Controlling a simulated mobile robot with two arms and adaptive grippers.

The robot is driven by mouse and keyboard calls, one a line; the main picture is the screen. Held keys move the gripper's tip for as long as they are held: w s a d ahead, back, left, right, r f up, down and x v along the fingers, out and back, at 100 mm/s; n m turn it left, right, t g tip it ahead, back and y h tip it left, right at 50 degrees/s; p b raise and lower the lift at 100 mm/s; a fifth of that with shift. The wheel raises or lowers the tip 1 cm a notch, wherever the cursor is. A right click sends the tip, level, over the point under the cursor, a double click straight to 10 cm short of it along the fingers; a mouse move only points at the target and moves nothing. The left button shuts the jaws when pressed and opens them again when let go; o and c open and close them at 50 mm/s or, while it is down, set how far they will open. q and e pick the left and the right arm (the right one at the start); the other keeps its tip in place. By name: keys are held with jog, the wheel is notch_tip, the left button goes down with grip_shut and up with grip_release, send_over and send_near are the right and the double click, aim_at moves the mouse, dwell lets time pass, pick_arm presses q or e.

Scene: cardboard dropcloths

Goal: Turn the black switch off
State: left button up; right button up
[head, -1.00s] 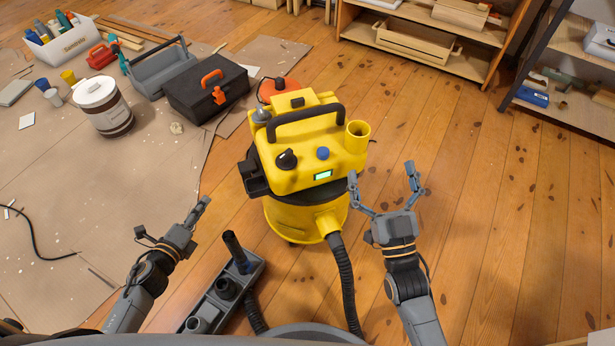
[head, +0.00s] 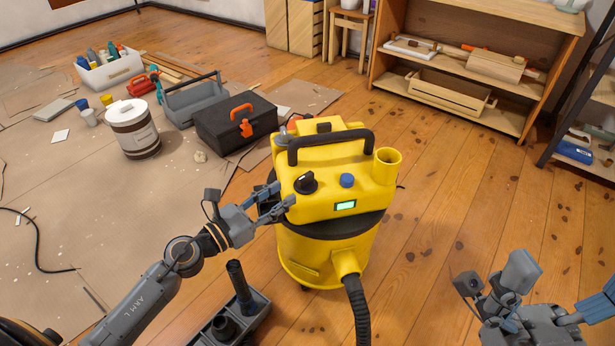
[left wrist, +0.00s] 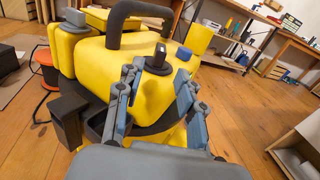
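The yellow vacuum (head: 330,255) stands upright on the wooden floor. On its front panel is the black switch (head: 306,182), a rotary knob with a pale mark. A blue knob (head: 347,180) and a lit green display (head: 345,205) are beside it. My left gripper (head: 277,200) is at the vacuum's left side, just below and left of the switch. In the left wrist view its two fingers are spread and empty, with the black switch (left wrist: 158,58) beyond and between the tips. My right gripper (head: 500,295) is low at the right, away from the vacuum; its fingers are unclear.
A grey attachment caddy (head: 235,325) with black tubes stands in front of the vacuum, near its hose (head: 358,310). A black toolbox (head: 235,122) and a white bucket (head: 133,128) are behind left. A wooden shelf (head: 450,65) stands at the back. Floor to the right is clear.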

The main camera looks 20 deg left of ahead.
aim_at(299, 183)
pick_arm(q)
jog(key=x, duration=0.8)
jog(key=shift+w+d+p, duration=0.15)
jog(key=shift+w+p, duration=0.2)
jog(key=shift+p, duration=0.05)
jog(key=shift+c, duration=0.4)
grip_shut()
